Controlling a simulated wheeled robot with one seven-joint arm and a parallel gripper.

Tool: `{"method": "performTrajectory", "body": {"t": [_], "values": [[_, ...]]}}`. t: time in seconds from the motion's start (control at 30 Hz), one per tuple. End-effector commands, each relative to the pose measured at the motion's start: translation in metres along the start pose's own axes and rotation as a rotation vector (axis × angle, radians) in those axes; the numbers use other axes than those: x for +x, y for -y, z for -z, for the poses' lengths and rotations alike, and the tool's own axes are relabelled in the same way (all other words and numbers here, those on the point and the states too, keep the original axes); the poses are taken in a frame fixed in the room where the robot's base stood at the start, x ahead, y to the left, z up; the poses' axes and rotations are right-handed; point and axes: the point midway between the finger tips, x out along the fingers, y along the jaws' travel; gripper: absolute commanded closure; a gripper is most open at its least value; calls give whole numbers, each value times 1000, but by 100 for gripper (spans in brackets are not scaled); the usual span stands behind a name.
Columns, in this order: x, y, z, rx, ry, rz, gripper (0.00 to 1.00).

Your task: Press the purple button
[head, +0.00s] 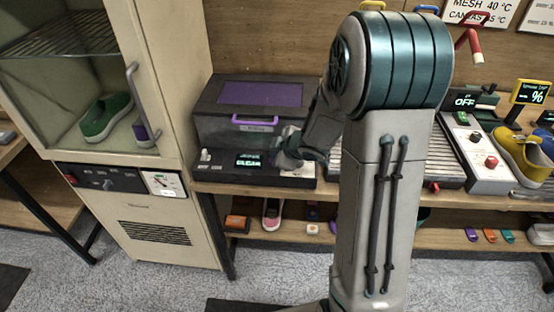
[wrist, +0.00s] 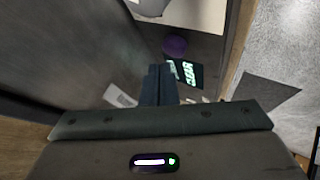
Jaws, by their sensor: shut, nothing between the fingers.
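The purple button (wrist: 175,46) shows in the wrist view as a round knob on the grey front panel, beside a lit display (wrist: 186,72). My gripper (wrist: 158,72) is shut and empty. Its fingertips appear just short of the button in that picture; I cannot tell whether they touch the panel. In the head view my gripper (head: 278,158) is over the right part of the front panel of a dark grey box (head: 215,128) with a purple lid window (head: 260,94) and purple handle (head: 255,121). The button is not visible there, probably behind my gripper.
A cream cabinet (head: 160,228) with a green shoe (head: 105,117) stands left of the box. To the right on the bench (head: 460,199) are a ribbed unit, a panel with a red knob (head: 491,161) and a yellow shoe (head: 522,157). My arm hides the bench's middle.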

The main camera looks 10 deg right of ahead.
Motion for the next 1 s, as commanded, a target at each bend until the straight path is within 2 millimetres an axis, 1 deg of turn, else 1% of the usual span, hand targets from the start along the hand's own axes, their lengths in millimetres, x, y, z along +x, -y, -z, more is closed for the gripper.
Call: {"method": "performTrajectory", "body": {"t": [0.33,1.0], "values": [[8,2,-4,-1,0,1,100],[11,4,-6,0,0,0,100]]}}
